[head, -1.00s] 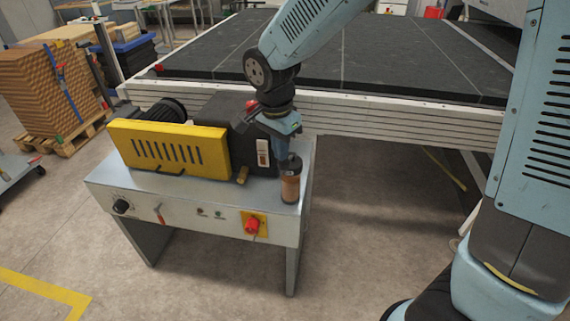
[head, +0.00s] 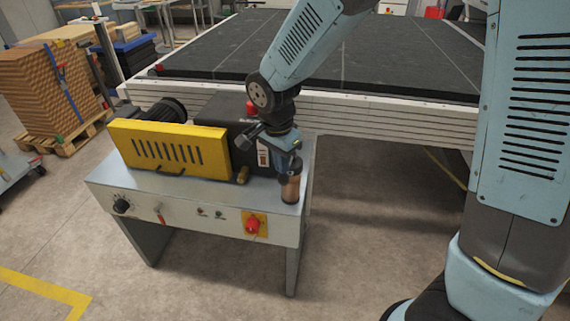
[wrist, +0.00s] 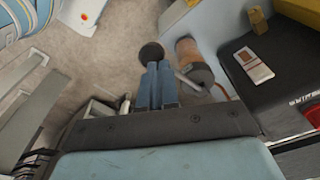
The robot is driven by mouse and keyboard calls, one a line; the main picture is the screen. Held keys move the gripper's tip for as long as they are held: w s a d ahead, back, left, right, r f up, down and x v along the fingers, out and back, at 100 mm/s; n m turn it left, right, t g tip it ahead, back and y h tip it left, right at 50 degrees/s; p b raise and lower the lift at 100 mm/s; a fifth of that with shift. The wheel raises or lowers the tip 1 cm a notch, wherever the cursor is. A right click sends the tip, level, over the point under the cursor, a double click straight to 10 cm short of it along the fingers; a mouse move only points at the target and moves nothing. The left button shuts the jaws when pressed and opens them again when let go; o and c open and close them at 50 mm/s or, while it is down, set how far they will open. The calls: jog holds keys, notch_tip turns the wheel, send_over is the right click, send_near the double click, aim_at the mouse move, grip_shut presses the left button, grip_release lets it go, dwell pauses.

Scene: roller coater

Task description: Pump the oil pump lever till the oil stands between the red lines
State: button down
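The oil pump is a copper-brown cylinder with a grey cap (head: 290,188) at the front right corner of the machine's steel table. It also shows in the wrist view (wrist: 190,52). Its lever (wrist: 187,82) is a thin pale rod running from the cap towards a round black knob (wrist: 151,53). My gripper (wrist: 157,66) has its blue fingers together, tips over the rod beside the knob; they hide part of the rod. Whether they touch it is unclear. The gripper also shows in the head view (head: 290,160). The oil gauge (wrist: 255,66) has a brownish window; its red lines are too small to read.
A yellow guard (head: 165,150) and a black housing stand on the steel table left of the pump. A red switch (head: 252,226) is on its front. A long dark conveyor bed (head: 390,60) lies behind. The floor in front is clear.

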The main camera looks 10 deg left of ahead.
jog(key=shift+f, duration=1.05)
jog(key=shift+s+a+r, duration=0.3)
jog(key=shift+s+a, duration=0.15)
jog(key=shift+s, duration=0.15)
jog(key=shift+s+a+r, duration=0.25)
jog(key=shift+s+a, duration=0.2)
jog(key=shift+s, duration=0.15)
notch_tip(320, 180, up, 14)
jog(key=s, duration=0.1)
jog(key=shift+a+f, duration=0.15)
jog(key=shift+a, duration=0.3)
